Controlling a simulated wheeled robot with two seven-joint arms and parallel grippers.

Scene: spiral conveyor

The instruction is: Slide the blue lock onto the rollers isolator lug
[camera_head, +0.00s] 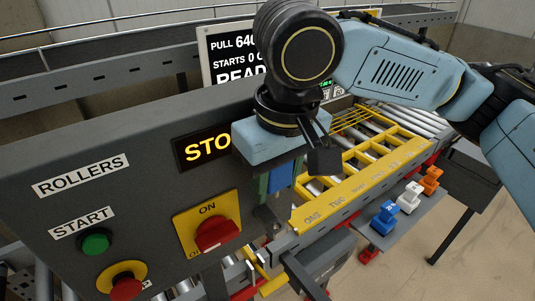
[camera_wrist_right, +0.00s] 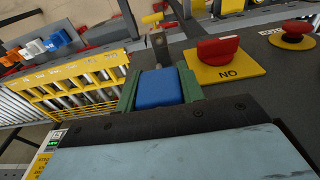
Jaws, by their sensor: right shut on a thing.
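My right gripper (camera_head: 276,182) is shut on a blue block, the blue lock (camera_head: 281,177), at the right end of the grey control panel. In the right wrist view, the lock (camera_wrist_right: 158,88) sits between the two green fingers of the gripper (camera_wrist_right: 158,92). A grey metal tab, which looks like the isolator lug (camera_head: 268,217), is just below the gripper. The tab also shows just beyond the lock in the right wrist view (camera_wrist_right: 158,46); whether they touch is unclear. The red isolator handle (camera_head: 217,234) is on a yellow plate left of the tab. My left gripper is not visible.
The panel (camera_head: 130,145) carries a green start button (camera_head: 95,242) and a red stop button (camera_head: 125,287). A yellow guard (camera_head: 350,188) covers rollers on the right. Small blue (camera_head: 384,217), white (camera_head: 409,197) and orange (camera_head: 430,180) pieces stand on a shelf beside it. A display (camera_head: 225,50) stands behind.

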